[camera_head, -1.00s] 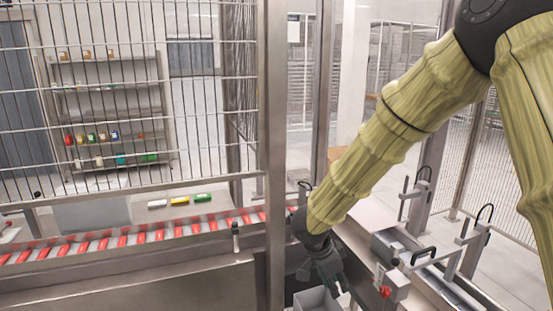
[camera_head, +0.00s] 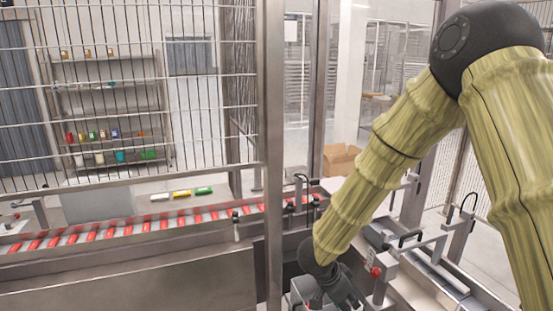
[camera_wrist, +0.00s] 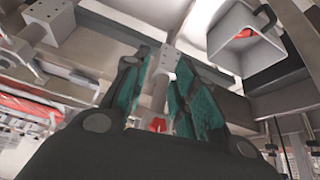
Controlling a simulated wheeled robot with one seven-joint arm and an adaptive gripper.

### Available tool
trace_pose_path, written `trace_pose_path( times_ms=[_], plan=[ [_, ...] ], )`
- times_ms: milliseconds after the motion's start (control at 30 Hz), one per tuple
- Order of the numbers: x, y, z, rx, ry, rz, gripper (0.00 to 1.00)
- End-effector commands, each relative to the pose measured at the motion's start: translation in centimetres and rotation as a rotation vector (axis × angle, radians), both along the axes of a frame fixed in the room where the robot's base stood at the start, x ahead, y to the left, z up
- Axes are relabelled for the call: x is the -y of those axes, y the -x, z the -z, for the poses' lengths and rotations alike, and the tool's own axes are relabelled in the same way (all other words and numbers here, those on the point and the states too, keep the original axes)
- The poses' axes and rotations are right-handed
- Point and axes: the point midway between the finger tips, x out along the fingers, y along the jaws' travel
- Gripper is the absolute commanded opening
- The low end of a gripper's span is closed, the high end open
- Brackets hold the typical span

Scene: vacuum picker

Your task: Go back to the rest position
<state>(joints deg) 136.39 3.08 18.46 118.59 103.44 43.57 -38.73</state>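My gripper (camera_head: 348,303) hangs low in the head view, at the end of my arm, beside the machine frame and close to the bottom edge. In the wrist view its two teal-padded fingers (camera_wrist: 166,72) stand apart with a gap between them. No object shows held between them; a metal post and a red part appear behind the gap.
A conveyor (camera_head: 120,233) carrying red packs runs along the left. A metal post (camera_head: 271,150) stands near my arm. A red knob (camera_head: 376,271) on the machine is right of my gripper. A box with something red inside (camera_wrist: 247,42) shows in the wrist view.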

Motion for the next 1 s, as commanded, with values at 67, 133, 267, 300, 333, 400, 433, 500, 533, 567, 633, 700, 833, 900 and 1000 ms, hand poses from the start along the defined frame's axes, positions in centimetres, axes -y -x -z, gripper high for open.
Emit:
trace_pose_path(
  times_ms=[67, 133, 267, 300, 333, 400, 433, 500, 533, 567, 633, 700, 833, 900, 1000],
  plan=[
    [0.9, 0.6, 1.7, -0.011, 0.021, -0.034, 0.27],
    [1.8, 1.3, 3.3, -0.021, 0.043, -0.072, 0.27],
    [3.5, 3.1, 7.1, -0.045, 0.081, -0.169, 0.27],
    [4.1, 3.7, 8.3, -0.052, 0.091, -0.203, 0.27],
    [4.4, 4.3, 9.3, -0.059, 0.096, -0.23, 0.27],
    [5.1, 5.5, 11.3, -0.074, 0.105, -0.291, 0.27],
    [5.3, 6.1, 12.2, -0.082, 0.107, -0.318, 0.27],
    [5.8, 7.6, 14.2, -0.1, 0.106, -0.38, 0.27],
    [6.0, 8.3, 15.0, -0.108, 0.105, -0.408, 0.27],
    [6.1, 9.1, 15.9, -0.117, 0.101, -0.435, 0.27],
    [6.4, 10.9, 17.8, -0.138, 0.089, -0.497, 0.27],
    [6.5, 12.9, 19.6, -0.161, 0.07, -0.56, 0.27],
    [6.4, 17.0, 22.6, -0.208, 0.019, -0.674, 0.27],
    [6.3, 19.5, 24.1, -0.234, -0.016, -0.732, 0.27],
    [5.9, 23.1, 25.8, -0.274, -0.073, -0.809, 0.27]
  ],
)
